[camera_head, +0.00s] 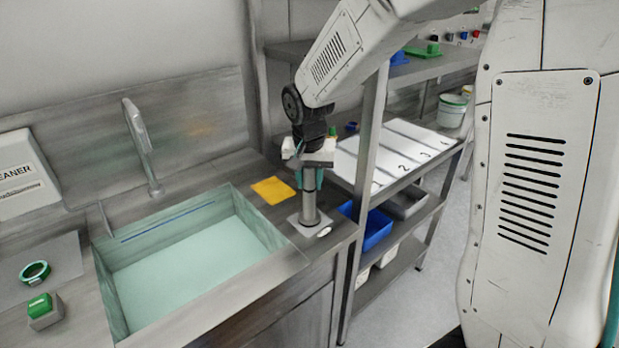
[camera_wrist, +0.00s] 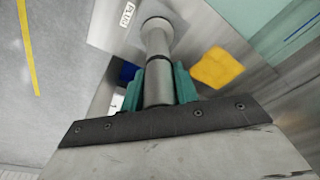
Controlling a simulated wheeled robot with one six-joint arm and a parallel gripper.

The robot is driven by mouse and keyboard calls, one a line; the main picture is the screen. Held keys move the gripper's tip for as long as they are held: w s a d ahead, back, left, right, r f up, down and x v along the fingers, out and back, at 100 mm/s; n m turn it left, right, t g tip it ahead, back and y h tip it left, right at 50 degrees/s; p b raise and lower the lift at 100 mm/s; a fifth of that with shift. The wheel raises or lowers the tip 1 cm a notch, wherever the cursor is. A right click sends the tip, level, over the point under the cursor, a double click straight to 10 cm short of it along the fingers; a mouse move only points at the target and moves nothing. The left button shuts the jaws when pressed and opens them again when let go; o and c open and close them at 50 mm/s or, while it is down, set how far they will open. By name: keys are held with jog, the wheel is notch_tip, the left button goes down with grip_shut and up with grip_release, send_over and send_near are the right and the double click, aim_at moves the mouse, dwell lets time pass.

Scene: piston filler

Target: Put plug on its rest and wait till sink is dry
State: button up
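The plug (camera_head: 309,207) is an upright grey cylinder with a wider foot. It appears to stand on a square grey plate (camera_head: 293,219) on the counter, right of the sink. In the wrist view the plug (camera_wrist: 156,45) runs away between my teal fingers, and a label reading "PLUG" lies beside its foot. My gripper (camera_head: 309,177) points down around the plug's upper part, a finger against each side; in the wrist view my gripper (camera_wrist: 158,85) looks shut on it. The sink (camera_head: 282,258) has a pale green interior with a blue line on its back wall. I cannot tell whether water covers its floor.
A yellow cloth (camera_head: 272,190) lies behind the plug. A tap (camera_head: 142,150) stands behind the sink. A green ring (camera_head: 35,272), a green-topped block (camera_head: 42,309) and a cleaner container (camera_head: 25,175) are at left. A shelf rack with a blue bin (camera_head: 376,232) stands at right.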

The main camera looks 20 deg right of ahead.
jog(key=o, duration=0.3)
jog(key=r, duration=0.4)
jog(key=s+r, duration=0.1)
jog(key=r, duration=0.6)
jog(key=shift+s+a+r, duration=0.25)
jog(key=shift+a+r, duration=0.1)
jog(key=s+d+n, duration=0.2)
jog(key=s, duration=1.2)
jog(key=s+d+n, duration=0.1)
jog(key=s+n, duration=0.2)
jog(key=s, duration=1.2)
jog(key=shift+d+y, duration=0.35)
jog(key=shift+y, duration=0.05)
